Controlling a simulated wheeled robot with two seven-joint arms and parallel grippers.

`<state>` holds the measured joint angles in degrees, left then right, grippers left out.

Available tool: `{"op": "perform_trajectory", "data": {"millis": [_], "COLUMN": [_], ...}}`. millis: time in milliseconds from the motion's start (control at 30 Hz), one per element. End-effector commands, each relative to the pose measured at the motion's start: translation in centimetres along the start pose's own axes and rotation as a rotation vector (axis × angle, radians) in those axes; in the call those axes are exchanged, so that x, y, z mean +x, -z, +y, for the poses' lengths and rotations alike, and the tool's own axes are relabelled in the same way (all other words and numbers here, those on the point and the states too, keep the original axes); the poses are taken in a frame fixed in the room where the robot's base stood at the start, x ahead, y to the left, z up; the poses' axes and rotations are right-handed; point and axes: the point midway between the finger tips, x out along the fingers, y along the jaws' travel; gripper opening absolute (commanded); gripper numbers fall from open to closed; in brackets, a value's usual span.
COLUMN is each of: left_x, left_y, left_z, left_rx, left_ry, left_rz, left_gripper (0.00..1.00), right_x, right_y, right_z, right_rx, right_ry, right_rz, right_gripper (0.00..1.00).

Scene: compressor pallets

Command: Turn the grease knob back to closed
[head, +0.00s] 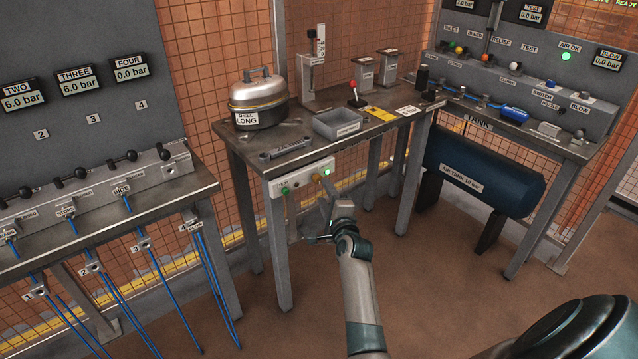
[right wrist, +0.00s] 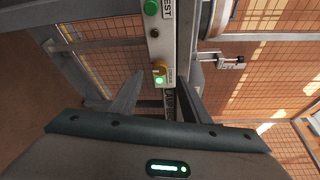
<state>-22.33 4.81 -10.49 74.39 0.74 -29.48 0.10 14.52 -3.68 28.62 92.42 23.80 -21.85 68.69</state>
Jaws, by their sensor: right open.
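My right gripper (head: 325,201) is in front of the panel, open. In the right wrist view its two fingers (right wrist: 164,84) stand apart on either side of the knob, with nothing between them visibly gripped. My left gripper is not in view.
A green button (head: 285,190) sits on the panel left of the knob. The middle table (head: 222,150) holds a round lidded pot (head: 258,100), a wrench (head: 284,148) and a grey bin (head: 336,124). A blue air tank (head: 485,170) is to the right. The floor in front is clear.

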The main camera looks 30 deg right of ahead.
Motion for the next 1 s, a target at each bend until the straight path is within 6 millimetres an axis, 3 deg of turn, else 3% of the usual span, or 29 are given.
{"op": "perform_trajectory", "data": {"millis": [200, 400, 900, 933, 1000], "left_x": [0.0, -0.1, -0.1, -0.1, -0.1], "left_y": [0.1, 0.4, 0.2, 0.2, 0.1], "left_z": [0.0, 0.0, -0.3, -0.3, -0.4], "left_rx": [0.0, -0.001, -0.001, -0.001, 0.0], "left_ry": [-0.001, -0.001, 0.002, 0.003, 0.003], "left_rz": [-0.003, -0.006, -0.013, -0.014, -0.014], "left_gripper": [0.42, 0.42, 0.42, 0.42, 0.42], "right_x": [3.8, 6.1, 7.2, 7.2, 7.2], "right_y": [0.0, 0.0, 0.0, 0.0, 0.0], "right_z": [-0.1, 0.0, 0.0, 0.0, 0.0], "right_rx": [-0.002, -0.001, -0.001, -0.001, -0.001], "right_ry": [0.001, 0.001, 0.0, 0.0, 0.0], "right_rz": [-0.001, 0.0, 0.0, 0.0, 0.0], "right_gripper": [0.43, 0.43, 0.43, 0.41, 0.24]}}
